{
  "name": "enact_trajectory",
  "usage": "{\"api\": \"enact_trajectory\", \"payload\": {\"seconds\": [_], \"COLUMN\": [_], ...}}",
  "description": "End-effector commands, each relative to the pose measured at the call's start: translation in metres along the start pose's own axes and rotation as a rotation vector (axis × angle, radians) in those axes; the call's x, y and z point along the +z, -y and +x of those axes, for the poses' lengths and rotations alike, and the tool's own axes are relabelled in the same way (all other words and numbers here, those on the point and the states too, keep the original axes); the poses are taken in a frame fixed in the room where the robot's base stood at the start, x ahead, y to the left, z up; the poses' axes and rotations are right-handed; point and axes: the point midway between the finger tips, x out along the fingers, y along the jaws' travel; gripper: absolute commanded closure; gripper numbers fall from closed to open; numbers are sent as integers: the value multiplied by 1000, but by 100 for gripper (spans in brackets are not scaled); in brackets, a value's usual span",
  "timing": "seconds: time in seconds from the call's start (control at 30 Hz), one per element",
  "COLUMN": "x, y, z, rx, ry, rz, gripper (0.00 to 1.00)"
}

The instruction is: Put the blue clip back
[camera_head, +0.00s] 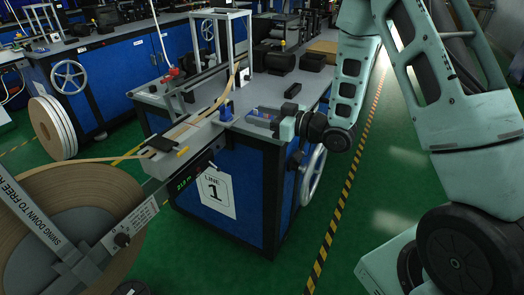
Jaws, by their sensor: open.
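A small blue clip (226,112) stands upright at the front corner of the grey bench top, beside the tape path. My gripper (262,118) reaches in from the right over the bench's front edge, its fingers pointing left towards the clip. The jaws are open, with a gap between the fingertips and the clip. Something bluish and reddish shows around the fingers; I cannot tell what it is.
A big tape reel (75,215) with a swing arm fills the lower left. Tape (195,122) runs from it onto the bench (215,140). A black block (293,90) and dark machines stand farther back. A handwheel (313,175) juts from the bench's right side.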

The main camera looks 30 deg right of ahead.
Motion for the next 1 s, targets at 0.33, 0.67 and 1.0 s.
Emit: {"api": "enact_trajectory", "payload": {"seconds": [0.33,0.67,1.0], "x": [-5,-5,-16], "y": [49,166,283], "z": [33,-17,-151], "rx": [51,70,-27], "ry": [305,861,1376], "rz": [-43,-20,5], "gripper": [52,52,52]}}
